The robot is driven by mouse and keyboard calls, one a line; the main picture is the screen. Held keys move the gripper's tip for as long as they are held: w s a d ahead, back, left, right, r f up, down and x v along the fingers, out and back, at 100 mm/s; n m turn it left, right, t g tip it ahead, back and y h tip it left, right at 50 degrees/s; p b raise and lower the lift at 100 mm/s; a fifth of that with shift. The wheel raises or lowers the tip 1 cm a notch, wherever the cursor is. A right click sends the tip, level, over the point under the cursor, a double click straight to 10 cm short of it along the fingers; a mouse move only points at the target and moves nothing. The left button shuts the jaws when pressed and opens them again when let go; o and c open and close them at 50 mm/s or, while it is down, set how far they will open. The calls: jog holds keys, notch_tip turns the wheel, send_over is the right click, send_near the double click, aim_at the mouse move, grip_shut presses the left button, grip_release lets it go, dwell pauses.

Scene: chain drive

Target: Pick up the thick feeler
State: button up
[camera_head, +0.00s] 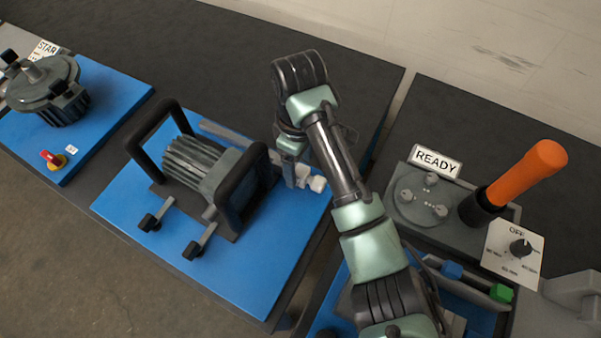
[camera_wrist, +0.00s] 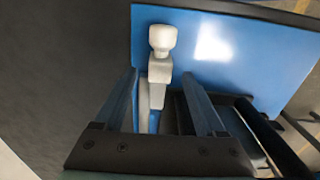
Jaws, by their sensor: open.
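No piece in view is labelled as the thick feeler, so I cannot tell for sure which one it is. A blue-ended piece (camera_head: 452,270) and a green-ended piece (camera_head: 501,293) stand on a grey holder at the lower right in the head view. My gripper (camera_wrist: 158,85) is open, pointing down over the middle blue board. A pale grey fitting with a white rounded knob (camera_wrist: 162,40) lies between and beyond its fingers in the wrist view; contact cannot be told. The knob also shows in the head view (camera_head: 317,184). My arm hides part of the gripper there.
A ribbed motor (camera_head: 193,160) with black handles stands on the middle blue board (camera_head: 255,295), close left of my gripper. At right are a READY sign (camera_head: 436,162), an orange lever (camera_head: 528,175) and a dial panel (camera_head: 513,262). The dark bench behind is clear.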

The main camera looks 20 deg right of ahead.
jog(key=shift+f, duration=1.15)
grip_shut()
